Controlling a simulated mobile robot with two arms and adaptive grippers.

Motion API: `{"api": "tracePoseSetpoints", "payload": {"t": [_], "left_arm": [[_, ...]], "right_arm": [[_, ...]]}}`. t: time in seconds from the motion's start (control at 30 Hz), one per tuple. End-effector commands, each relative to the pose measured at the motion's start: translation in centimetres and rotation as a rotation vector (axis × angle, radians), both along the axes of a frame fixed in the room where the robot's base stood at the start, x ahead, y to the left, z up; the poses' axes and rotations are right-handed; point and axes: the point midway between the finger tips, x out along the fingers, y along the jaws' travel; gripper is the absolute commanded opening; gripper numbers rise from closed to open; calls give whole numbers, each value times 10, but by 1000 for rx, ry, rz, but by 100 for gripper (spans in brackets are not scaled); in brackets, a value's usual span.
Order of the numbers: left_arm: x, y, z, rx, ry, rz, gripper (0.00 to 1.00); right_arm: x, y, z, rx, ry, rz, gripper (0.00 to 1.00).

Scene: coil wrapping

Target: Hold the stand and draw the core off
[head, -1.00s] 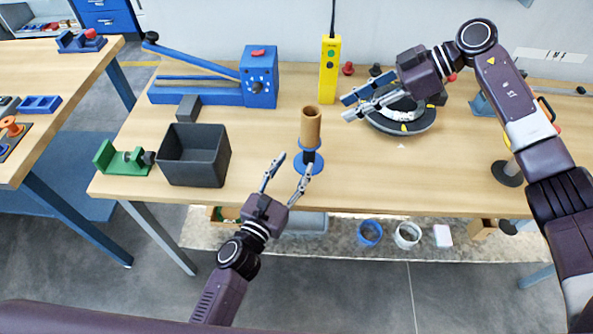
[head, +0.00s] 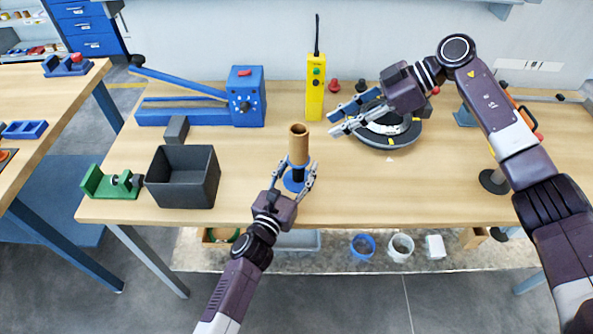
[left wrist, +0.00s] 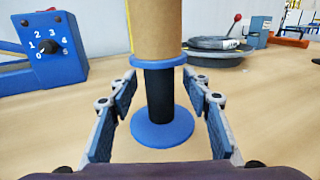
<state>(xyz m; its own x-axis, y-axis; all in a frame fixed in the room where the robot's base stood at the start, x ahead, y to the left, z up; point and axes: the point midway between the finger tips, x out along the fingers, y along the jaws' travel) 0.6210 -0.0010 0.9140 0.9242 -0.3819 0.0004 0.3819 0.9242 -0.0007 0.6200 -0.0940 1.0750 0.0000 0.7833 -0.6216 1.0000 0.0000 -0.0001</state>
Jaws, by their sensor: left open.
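A brown cardboard core (head: 298,142) stands upright on a stand (head: 294,183) with a round blue base, a dark post and a blue collar. In the left wrist view the core (left wrist: 155,25) sits above the blue collar, and the stand's dark post (left wrist: 159,95) shows below it. My left gripper (head: 291,180) is open, its fingers on either side of the post with gaps and not touching it. My right gripper (head: 340,122) is away at the right, with its fingers apart, over the edge of a round dark turntable (head: 390,135).
A black bin (head: 183,178) and a green fixture (head: 110,184) stand at the left of the table. A blue lever device (head: 245,97) and a yellow control box (head: 315,85) stand behind.

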Motion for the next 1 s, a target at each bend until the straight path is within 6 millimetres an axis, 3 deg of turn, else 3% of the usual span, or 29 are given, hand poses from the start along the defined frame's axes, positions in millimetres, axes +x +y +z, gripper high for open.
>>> {"api": "tracePoseSetpoints", "payload": {"t": [0.13,0.53,1.0], "left_arm": [[0,0,0,0,0,0,42],[0,0,0,1,1,0,0],[0,1,-1,1,1,0,0]], "right_arm": [[0,0,0,0,0,0,29],[0,0,0,0,0,0,29],[0,0,0,0,0,0,29]]}}
